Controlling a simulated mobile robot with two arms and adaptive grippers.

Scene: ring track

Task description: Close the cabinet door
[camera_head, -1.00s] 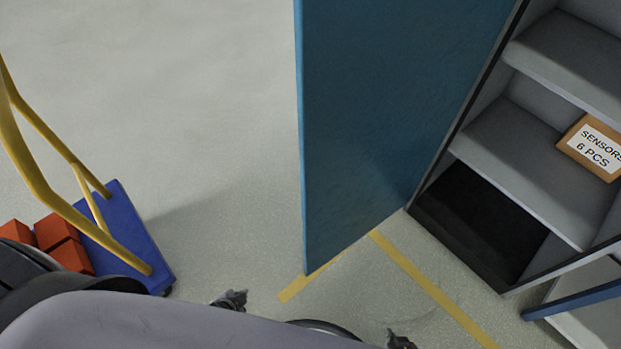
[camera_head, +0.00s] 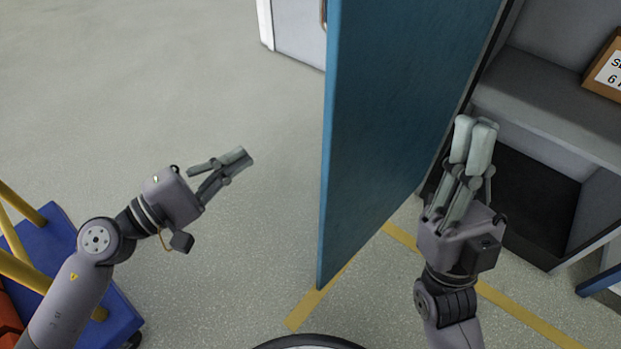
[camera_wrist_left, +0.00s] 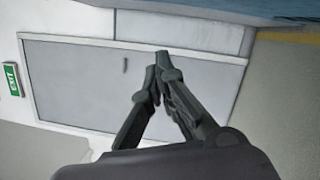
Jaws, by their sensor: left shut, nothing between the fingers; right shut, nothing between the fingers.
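The blue cabinet door (camera_head: 390,130) stands open, swung out from the grey cabinet (camera_head: 535,110), whose shelves show at the right. My left gripper (camera_head: 242,160) is shut and empty, left of the door and apart from it, over the floor. In the left wrist view its fingers (camera_wrist_left: 157,80) meet at the tips. My right gripper (camera_head: 475,135) is shut and empty, right of the door, in front of the cabinet opening. Whether it touches anything there I cannot tell. The door's upper part is out of view.
A blue cart (camera_head: 100,305) with a yellow handle (camera_head: 22,210) stands at lower left. A box (camera_head: 606,70) sits on a cabinet shelf. A white unit (camera_head: 292,30) is at the back. Yellow tape (camera_head: 306,305) marks the floor.

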